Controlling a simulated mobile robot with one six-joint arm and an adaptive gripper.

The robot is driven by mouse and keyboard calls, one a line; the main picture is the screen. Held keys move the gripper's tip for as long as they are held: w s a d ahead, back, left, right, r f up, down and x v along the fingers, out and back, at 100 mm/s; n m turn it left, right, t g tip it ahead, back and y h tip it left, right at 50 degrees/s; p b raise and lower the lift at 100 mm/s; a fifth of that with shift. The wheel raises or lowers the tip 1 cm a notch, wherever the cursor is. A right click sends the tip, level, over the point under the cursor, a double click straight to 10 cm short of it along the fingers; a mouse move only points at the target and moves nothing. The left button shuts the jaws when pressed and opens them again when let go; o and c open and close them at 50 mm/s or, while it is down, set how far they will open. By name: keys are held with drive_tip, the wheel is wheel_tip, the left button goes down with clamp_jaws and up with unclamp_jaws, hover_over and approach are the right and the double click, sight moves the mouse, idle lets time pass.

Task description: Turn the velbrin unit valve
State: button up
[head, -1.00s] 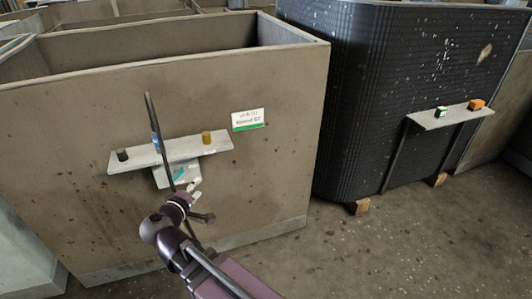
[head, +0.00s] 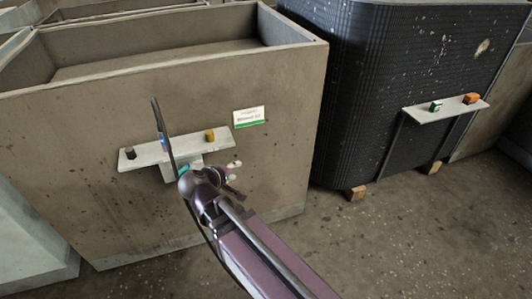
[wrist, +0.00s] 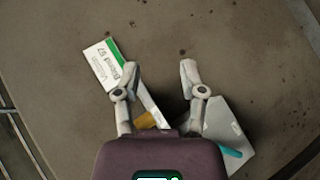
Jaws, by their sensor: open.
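A tan box-like housing wall carries a white label with a green edge (head: 249,117); its text is too small to read surely. Below the label is a narrow grey shelf (head: 188,145) with a dark knob (head: 130,153) at its left end and a yellow-brown knob (head: 210,135) at its right. My gripper (head: 235,171) is open and empty, right of and below the shelf. In the wrist view its fingers (wrist: 159,68) are spread before bare wall, with the label (wrist: 108,66) left and the yellow-brown knob (wrist: 145,121) partly hidden. I cannot tell which part is the valve.
A grey panel with a teal mark (wrist: 222,128) sits under the shelf, near the right finger. A black ribbed tank (head: 385,100) on wooden blocks stands right, with a small ledge (head: 425,115) holding green and orange blocks. Floor between is clear.

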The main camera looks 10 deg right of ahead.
drive_tip(key=s+d+r+m+g+y+p, duration=0.1)
drive_tip(key=d+r+m+g+p, duration=0.2)
drive_tip(key=d+p, duration=0.6)
wheel_tip(320, 180, up, 2)
drive_tip(key=shift+d+m+g, duration=0.3)
drive_tip(key=shift+d+g, duration=0.05)
drive_tip(key=shift+g, duration=0.55)
drive_tip(key=shift+d, duration=0.1)
drive_tip(key=c, duration=0.6)
drive_tip(key=shift+s+d+f, duration=0.1)
drive_tip(key=shift+d, duration=0.05)
clamp_jaws()
drive_tip(key=s+d+f+m+g+y, duration=0.3)
drive_tip(key=s+d+m+g+y, duration=0.1)
drive_tip(key=d, duration=0.6)
drive_tip(key=shift+s+f+m+g+y, duration=0.45)
drive_tip(key=shift+m+y, duration=0.15)
drive_tip(key=shift+y, duration=0.3)
drive_tip(key=shift+a, duration=0.1)
